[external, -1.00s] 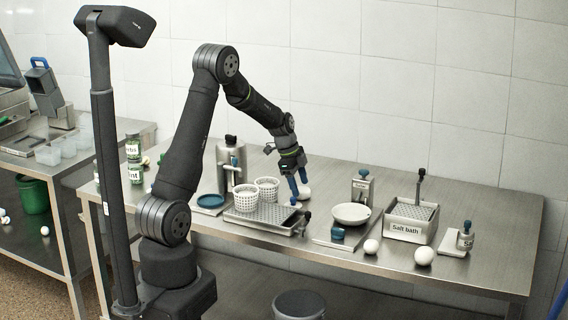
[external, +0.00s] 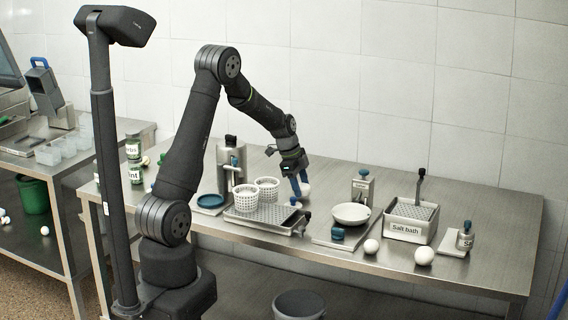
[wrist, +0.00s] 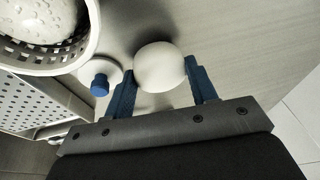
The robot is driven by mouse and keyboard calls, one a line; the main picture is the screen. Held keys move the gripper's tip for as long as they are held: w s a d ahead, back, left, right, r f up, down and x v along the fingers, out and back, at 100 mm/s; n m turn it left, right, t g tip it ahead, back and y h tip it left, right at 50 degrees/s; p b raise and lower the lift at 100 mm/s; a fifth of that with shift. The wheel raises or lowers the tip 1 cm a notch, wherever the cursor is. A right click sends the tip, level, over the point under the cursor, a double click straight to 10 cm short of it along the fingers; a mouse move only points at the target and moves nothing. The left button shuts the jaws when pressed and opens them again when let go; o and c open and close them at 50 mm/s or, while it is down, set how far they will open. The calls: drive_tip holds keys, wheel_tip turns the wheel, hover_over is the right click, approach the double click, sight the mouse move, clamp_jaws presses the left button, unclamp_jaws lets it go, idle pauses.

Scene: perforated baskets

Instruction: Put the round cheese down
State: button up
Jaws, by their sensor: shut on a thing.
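The round cheese (wrist: 160,66) is a smooth white ball between the two blue fingers of my gripper (wrist: 163,78) in the wrist view. The fingers are shut on its sides. In the external view my gripper (external: 299,187) points down at the back of the steel table, and the cheese (external: 306,190) shows partly beside the fingers. A shadow lies beside the cheese. I cannot tell whether its underside touches the table.
A perforated white basket (wrist: 82,50) with white cheese inside is at the wrist view's upper left. A blue knob (wrist: 100,85) on a pale round base is close to the cheese. A perforated draining tray (external: 262,222) lies in front.

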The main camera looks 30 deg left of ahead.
sight(303, 184)
wheel_tip(303, 184, up, 3)
drive_tip(key=shift+r, duration=0.15)
drive_tip(key=s+d+r, duration=0.7)
drive_tip(key=d, duration=0.1)
drive_tip(key=shift+s+d+r, duration=0.15)
drive_tip(key=shift+s+d, duration=0.25)
wheel_tip(303, 184, up, 5)
drive_tip(key=shift+f, duration=0.2)
drive_tip(key=shift+c, duration=0.2)
drive_tip(key=d+r, duration=0.2)
drive_tip(key=d, duration=2.6)
drive_tip(key=s+d+f, duration=0.1)
drive_tip(key=s+d, duration=0.9)
drive_tip(key=d, duration=0.4)
drive_tip(key=s+d+f, duration=0.1)
drive_tip(key=s+d, duration=0.9)
drive_tip(key=d, duration=0.3)
drive_tip(key=w+f, duration=1)
drive_tip(key=f, duration=0.1)
drive_tip(key=shift+w+d+f, duration=0.15)
drive_tip(key=shift+w+f, duration=0.1)
drive_tip(key=shift+w, duration=0.15)
drive_tip(key=shift+w+f, duration=0.35)
drive_tip(key=shift+w, duration=0.15)
drive_tip(key=shift+f, duration=1.9)
